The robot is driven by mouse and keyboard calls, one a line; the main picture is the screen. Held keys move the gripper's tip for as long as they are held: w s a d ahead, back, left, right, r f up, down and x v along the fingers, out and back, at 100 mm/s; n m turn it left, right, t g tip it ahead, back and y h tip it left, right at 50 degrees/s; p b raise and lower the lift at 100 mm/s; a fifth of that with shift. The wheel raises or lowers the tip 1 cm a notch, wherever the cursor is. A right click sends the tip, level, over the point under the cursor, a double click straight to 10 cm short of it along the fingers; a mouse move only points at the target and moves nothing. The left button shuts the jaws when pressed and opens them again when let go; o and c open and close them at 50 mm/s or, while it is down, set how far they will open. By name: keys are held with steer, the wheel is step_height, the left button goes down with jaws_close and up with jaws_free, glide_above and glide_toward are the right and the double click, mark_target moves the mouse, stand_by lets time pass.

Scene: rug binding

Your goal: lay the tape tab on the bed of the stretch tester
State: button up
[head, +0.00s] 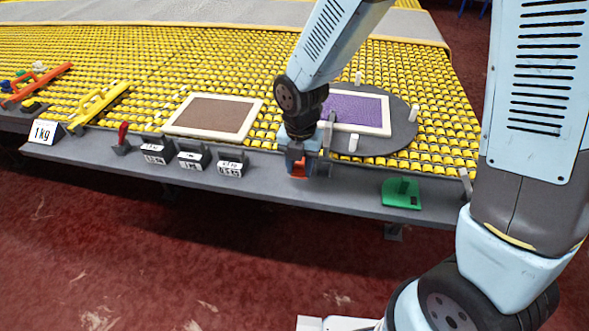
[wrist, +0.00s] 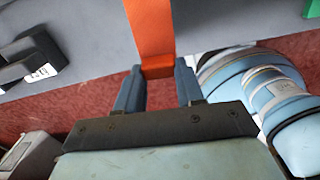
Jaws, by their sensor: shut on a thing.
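My gripper (head: 301,166) is low over the grey front ledge, in front of the frame with the purple panel. In the wrist view, my gripper (wrist: 158,76) is shut on an orange strip, the tape tab (wrist: 150,30). The tab runs from between the fingertips away to the top edge of that view. In the head view only a small orange piece of the tab (head: 299,169) shows below the fingers. A green device (head: 402,194) with an upright plate stands on the ledge to the right; I cannot tell whether it is the stretch tester. Its corner shows in the wrist view (wrist: 313,9).
Several dark blocks with white labels, one here (head: 230,169), and a red-handled tool (head: 122,140) stand on the ledge (head: 330,189) to the left. Behind lie a brown panel (head: 213,114) and a purple panel (head: 358,107) in pale frames. The ledge between gripper and green device is clear.

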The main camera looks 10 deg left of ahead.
steer(key=s+d+r, duration=0.6)
steer(key=s+r, duration=0.1)
steer(key=s, duration=0.2)
steer(key=shift+s, duration=0.3)
steer(key=shift+s, duration=0.1)
